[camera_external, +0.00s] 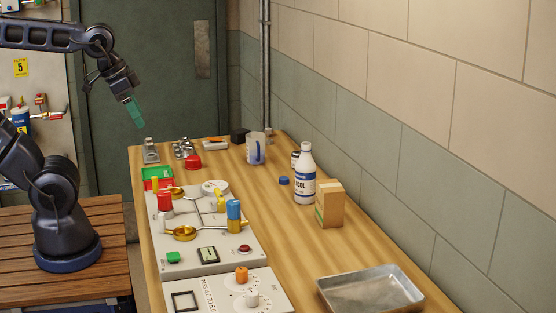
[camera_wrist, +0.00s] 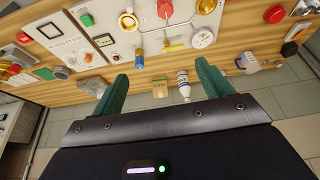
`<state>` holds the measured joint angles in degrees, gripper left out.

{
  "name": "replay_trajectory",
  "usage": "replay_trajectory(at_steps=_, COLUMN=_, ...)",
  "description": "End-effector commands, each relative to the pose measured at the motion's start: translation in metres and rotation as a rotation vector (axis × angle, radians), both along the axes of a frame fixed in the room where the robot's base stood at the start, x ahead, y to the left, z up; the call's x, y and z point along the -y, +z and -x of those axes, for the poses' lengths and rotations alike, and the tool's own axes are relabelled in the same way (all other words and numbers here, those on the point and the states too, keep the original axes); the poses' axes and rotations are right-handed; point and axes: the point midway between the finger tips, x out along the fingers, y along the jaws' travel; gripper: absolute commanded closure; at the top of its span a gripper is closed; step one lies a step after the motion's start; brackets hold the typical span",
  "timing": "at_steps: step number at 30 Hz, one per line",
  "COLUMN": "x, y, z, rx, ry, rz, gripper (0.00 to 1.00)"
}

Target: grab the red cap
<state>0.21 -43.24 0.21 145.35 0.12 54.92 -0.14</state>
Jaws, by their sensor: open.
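The red cap (camera_external: 193,162) lies on the wooden table behind the valve panel, near small metal parts. It also shows in the wrist view (camera_wrist: 274,14) at the upper right, well outside the space between my fingers. My gripper (camera_external: 135,112) has green fingers and hangs in the air above and left of the cap, apart from it. In the wrist view my gripper (camera_wrist: 162,70) has its two fingers spread wide with nothing held between them.
The valve panel (camera_external: 205,258) has a red knob (camera_external: 165,200) and brass handles. A mug (camera_external: 255,149), a white bottle (camera_external: 305,178), a cardboard box (camera_external: 330,205) and a blue cap (camera_external: 283,180) stand on the right. A metal tray (camera_external: 370,290) is in front.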

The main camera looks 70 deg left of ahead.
Motion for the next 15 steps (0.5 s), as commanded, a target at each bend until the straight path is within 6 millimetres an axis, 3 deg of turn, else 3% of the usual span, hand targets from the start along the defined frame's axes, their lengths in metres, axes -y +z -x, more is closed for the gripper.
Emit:
replay_trajectory(at_steps=8, x=-0.006, y=0.002, z=-0.011, rx=-0.018, ry=-0.023, rz=-0.011, gripper=0.22)
replay_trajectory(at_steps=15, x=-0.033, y=0.003, z=-0.055, rx=-0.087, ry=-0.14, rz=-0.042, gripper=0.22)
